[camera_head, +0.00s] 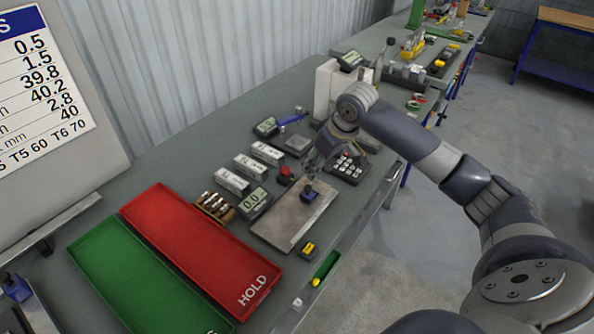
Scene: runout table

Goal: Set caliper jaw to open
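I cannot single out the caliper or its jaw with certainty. A slim blue tool (292,118) lies beside a small dark digital readout (265,127) at the back of the bench; its jaw is too small to read. Another readout (254,201) showing about 0.0 stands at the left edge of a grey plate (277,225). A small dark blue device (309,195) sits on this plate. My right gripper (314,167) hangs over the far end of the plate, above and beyond the blue device. Its fingers are small and partly blend into the background. My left gripper is not in view.
A red tray (196,245) marked HOLD and a green tray (140,275) lie at the left. White boxes (250,168), a red knob (286,174) and a keypad (348,166) crowd around the gripper. A yellow-black item (309,249) lies near the front edge.

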